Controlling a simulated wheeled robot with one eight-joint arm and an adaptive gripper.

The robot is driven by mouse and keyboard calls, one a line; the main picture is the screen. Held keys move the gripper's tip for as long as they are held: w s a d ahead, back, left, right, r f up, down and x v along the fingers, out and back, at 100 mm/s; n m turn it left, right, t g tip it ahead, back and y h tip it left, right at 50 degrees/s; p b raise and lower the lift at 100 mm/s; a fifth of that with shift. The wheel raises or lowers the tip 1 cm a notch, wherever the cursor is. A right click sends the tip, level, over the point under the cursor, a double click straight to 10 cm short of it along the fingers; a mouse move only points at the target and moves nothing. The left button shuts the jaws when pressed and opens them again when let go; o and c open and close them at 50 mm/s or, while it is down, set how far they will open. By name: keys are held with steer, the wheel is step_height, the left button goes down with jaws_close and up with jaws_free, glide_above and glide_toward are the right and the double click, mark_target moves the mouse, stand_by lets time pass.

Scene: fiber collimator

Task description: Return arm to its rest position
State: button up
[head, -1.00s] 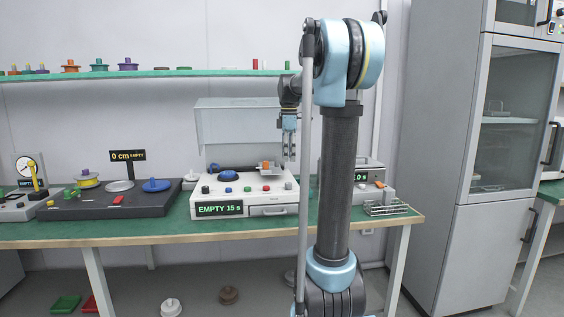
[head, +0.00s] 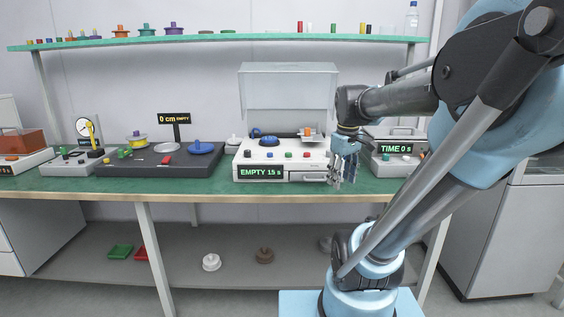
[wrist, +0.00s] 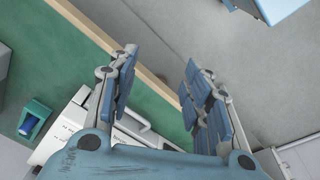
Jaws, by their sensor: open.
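My gripper (head: 343,172) hangs in front of the right end of the white machine marked EMPTY 15 s (head: 284,160), near the front edge of the bench. In the wrist view my gripper (wrist: 158,92) has its two blue-padded fingers spread apart with nothing between them. The table's wooden edge and the grey floor show past the fingers. My arm comes in from the right of the head view, folded over my light blue base.
The green bench (head: 210,189) holds a dark station with a 0 cm sign (head: 174,118) and a TIME 0 s device (head: 395,148). A shelf (head: 225,39) with coloured parts runs above. Trays and round parts lie on the lower shelf. The floor in front is partly clear.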

steer(key=s+f+m, duration=0.6)
steer(key=s+f, duration=0.5)
steer(key=f, duration=0.2)
steer(key=shift+t, duration=0.4)
steer(key=shift+f, duration=0.1)
